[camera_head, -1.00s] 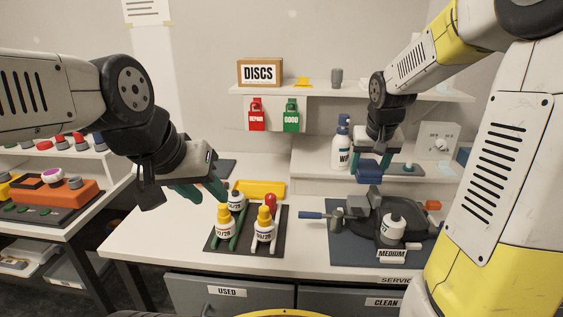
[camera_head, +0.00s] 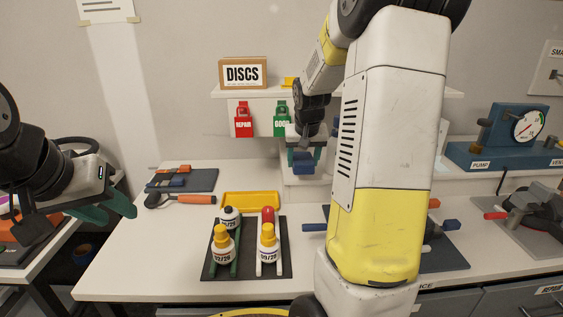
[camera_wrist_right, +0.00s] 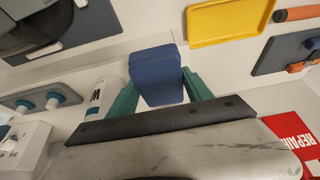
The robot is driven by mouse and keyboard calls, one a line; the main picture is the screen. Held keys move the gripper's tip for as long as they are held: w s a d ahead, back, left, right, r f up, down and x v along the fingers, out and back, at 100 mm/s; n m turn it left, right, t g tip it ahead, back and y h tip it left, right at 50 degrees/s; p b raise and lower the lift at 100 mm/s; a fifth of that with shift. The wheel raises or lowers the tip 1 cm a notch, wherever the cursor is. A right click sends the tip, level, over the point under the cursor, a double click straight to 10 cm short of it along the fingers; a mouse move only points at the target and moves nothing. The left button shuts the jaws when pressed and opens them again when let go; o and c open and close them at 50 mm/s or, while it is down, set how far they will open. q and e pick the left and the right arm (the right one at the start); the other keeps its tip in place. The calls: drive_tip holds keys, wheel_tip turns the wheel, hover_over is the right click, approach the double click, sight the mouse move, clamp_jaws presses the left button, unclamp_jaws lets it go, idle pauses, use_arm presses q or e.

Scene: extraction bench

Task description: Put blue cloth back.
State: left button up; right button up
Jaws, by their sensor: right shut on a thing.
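The blue cloth (camera_head: 303,163) is a folded dark blue block held in the air in front of the shelf. My right gripper (camera_head: 305,152) is shut on it.
A dark rack (camera_head: 246,262) with several bottles stands on the bench, a yellow tray (camera_head: 251,200) behind it. An orange-handled tool (camera_head: 190,199) and a dark mat (camera_head: 200,182) lie left. My right arm hides much of the bench's right side. A blue pump (camera_head: 497,143) stands right.

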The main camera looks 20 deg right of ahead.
sight(300, 152)
drive_tip(key=w, duration=0.3)
drive_tip(key=w+d, duration=0.1)
drive_tip(key=w, duration=0.1)
drive_tip(key=shift+f, duration=0.25)
drive_tip(key=shift+s+f, duration=0.1)
drive_tip(key=shift+f, duration=1.65)
drive_tip(key=shift+f, duration=0.15)
drive_tip(key=o, duration=1.4)
drive_tip(key=shift+o, duration=0.2)
drive_tip(key=shift+a+f, duration=0.1)
drive_tip(key=shift+a, duration=0.15)
